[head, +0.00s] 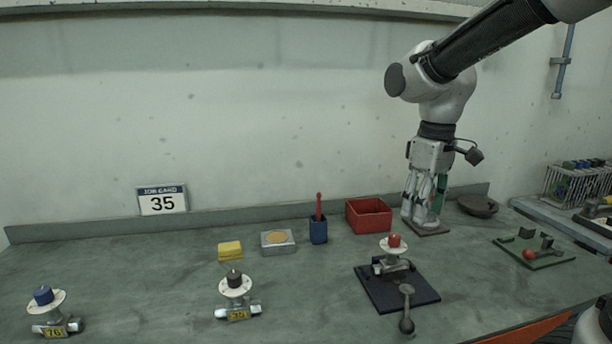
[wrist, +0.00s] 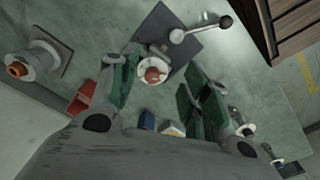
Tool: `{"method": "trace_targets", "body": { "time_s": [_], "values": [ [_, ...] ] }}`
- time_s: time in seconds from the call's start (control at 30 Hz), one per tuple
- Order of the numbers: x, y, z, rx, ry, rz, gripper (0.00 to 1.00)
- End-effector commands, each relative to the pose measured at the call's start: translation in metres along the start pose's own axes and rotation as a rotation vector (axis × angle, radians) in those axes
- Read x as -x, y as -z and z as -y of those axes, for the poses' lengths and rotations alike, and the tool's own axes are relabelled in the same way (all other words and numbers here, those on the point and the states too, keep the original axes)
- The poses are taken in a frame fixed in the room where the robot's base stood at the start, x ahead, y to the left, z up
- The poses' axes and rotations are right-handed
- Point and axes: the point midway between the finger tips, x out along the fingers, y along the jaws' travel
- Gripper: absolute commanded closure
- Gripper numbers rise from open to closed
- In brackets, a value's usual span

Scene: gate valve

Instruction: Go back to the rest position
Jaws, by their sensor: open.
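My gripper (head: 425,203) hangs from my arm at the right rear of the bench, pointing down. In the wrist view its fingers (wrist: 158,82) are apart, with nothing held between them. A valve with a red knob (head: 394,241) stands on a dark mat (head: 375,288), in front of and left of my gripper; that knob shows between the fingers in the wrist view (wrist: 152,75). A valve with a black knob (head: 235,283) has a yellow tag that seems to read 35.
A lever (head: 407,308) lies on the mat. A red bin (head: 369,216), blue cup (head: 318,230), grey block (head: 278,242) and yellow block (head: 230,248) stand at the back. A job card (head: 162,200) reads 35. A grey fitting (head: 431,219) stands behind my gripper.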

Motion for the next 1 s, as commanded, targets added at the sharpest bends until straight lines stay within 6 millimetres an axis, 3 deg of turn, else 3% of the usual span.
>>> {"method": "trace_targets", "body": {
  "time_s": [0.3, 0.43, 0.6, 1.0],
  "values": [
    [0.006, -0.124, -0.005, -0.47, -0.048, -0.172, 0.53],
    [0.008, -0.162, -0.004, -0.554, -0.076, -0.244, 0.53],
    [0.02, -0.183, -0.006, -0.614, -0.11, -0.317, 0.53],
    [0.024, -0.186, -0.008, -0.633, -0.119, -0.328, 0.53]
  ]
}}
